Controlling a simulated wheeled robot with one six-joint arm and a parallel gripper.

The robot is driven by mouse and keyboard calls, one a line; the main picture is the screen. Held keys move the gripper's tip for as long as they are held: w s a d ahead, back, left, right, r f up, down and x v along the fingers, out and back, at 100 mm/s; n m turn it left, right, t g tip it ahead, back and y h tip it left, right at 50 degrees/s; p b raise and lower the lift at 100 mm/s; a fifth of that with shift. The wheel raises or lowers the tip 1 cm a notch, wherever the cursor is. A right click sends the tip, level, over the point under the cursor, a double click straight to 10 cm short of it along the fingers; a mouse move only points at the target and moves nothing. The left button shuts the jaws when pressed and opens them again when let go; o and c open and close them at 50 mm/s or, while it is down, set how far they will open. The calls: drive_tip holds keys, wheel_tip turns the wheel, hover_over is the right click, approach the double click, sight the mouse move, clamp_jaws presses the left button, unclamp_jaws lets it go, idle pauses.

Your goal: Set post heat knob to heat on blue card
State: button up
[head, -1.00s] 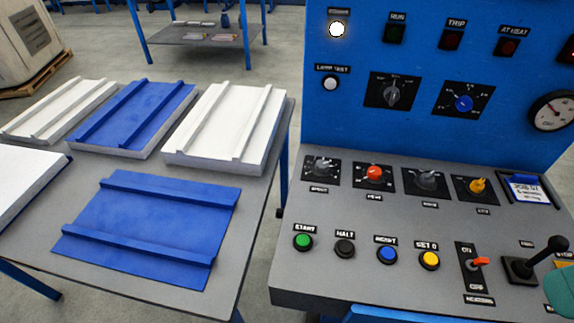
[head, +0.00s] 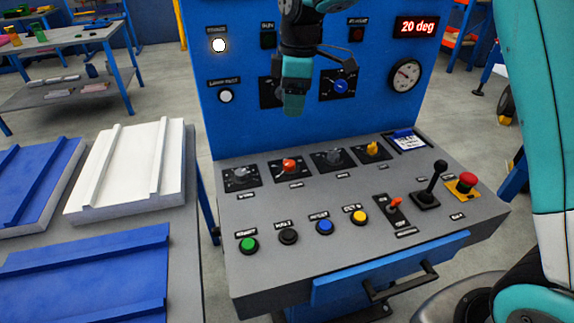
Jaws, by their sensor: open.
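My gripper (head: 293,104) hangs pointing down in front of the upright blue panel, above the sloping desk. It is open, holds nothing, and partly hides a grey knob's black plate (head: 267,92) and a lamp behind it. A blue knob (head: 341,87) shows to its right. I cannot read which is the post heat knob. A card with a blue top (head: 405,141) lies at the desk's upper right; its writing is too small.
Below the knobs are several push buttons, a red toggle (head: 396,204), a black lever (head: 433,182) and a red mushroom button (head: 467,181). A display (head: 416,25) reads 20 deg above a round gauge (head: 404,76). A table with panels (head: 185,212) stands left.

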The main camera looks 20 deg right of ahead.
drive_tip(key=w+d+f+n+h, duration=0.1)
drive_tip(key=w+d+f+n, duration=0.15)
drive_tip(key=w+f, duration=0.55)
approach(289, 163)
drive_tip(key=shift+n, duration=0.25)
wheel_tip(289, 163, down, 9)
drive_tip(key=shift+w+f+p, duration=0.2)
drive_tip(key=shift+p, duration=0.15)
drive_tip(key=c, duration=0.9)
